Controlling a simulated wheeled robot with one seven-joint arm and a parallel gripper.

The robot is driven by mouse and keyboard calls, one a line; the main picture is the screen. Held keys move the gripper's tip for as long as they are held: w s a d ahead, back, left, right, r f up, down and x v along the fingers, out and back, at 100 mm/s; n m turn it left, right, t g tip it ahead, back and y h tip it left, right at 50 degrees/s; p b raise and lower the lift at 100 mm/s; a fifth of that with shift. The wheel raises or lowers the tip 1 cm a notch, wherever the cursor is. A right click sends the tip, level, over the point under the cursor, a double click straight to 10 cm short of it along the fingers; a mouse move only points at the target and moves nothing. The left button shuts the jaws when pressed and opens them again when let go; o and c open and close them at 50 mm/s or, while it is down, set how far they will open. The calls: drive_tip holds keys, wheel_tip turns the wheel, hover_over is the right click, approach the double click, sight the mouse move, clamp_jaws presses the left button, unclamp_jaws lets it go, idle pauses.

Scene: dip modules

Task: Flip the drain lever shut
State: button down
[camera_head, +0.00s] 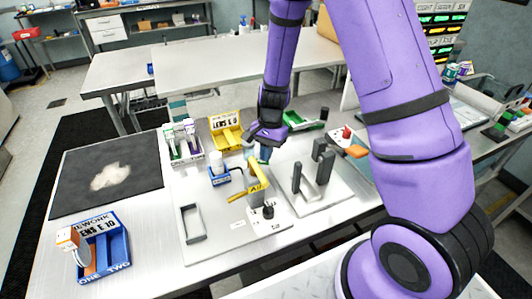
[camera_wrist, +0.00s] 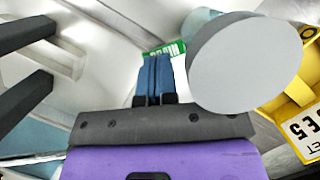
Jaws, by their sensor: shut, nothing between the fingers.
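A yellow upright piece with a dark-lettered label (camera_head: 258,180) stands on a white base (camera_head: 266,222) in the middle of the near table. A short yellow handle (camera_head: 237,197) sticks out to its left, and a black knob (camera_head: 268,211) sits on the base. I cannot tell for sure which part is the drain lever. My gripper (camera_head: 264,155) is above and behind the yellow piece, pointing down. Its blue fingers are together and empty in the wrist view (camera_wrist: 154,62). A large pale grey disc (camera_wrist: 245,65) is close beside them.
A small white cup in a blue holder (camera_head: 219,178) is left of my gripper. Dark upright posts on a grey plate (camera_head: 322,200) stand to the right. A yellow bin (camera_head: 225,132) is behind, and a blue rework tray (camera_head: 103,257) is at front left.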

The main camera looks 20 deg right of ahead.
drive_tip(key=shift+s+a+m+t+y, duration=0.15)
drive_tip(key=shift+s+m+t, duration=0.25)
drive_tip(key=shift+m, duration=0.65)
drive_tip(key=shift+s+a+m+t+y, duration=0.1)
drive_tip(key=shift+s+m+t+y, duration=0.1)
drive_tip(key=shift+s+m, duration=0.6)
idle(4.7)
drive_tip(key=shift+w+a+m, duration=0.1)
drive_tip(key=shift+w+m, duration=0.15)
drive_tip(key=shift+w, duration=0.1)
drive_tip(key=shift+w+a, duration=0.35)
drive_tip(key=shift+w, duration=0.25)
drive_tip(key=shift+d, duration=0.1)
drive_tip(key=shift+w+d+r, duration=0.15)
drive_tip(key=shift+w+d, duration=0.1)
drive_tip(key=shift+d, duration=0.05)
drive_tip(key=w+d+r, duration=0.2)
drive_tip(key=d, duration=0.1)
drive_tip(key=shift+w, duration=0.1)
drive_tip(key=v, duration=0.8)
drive_tip(key=shift+r, duration=0.3)
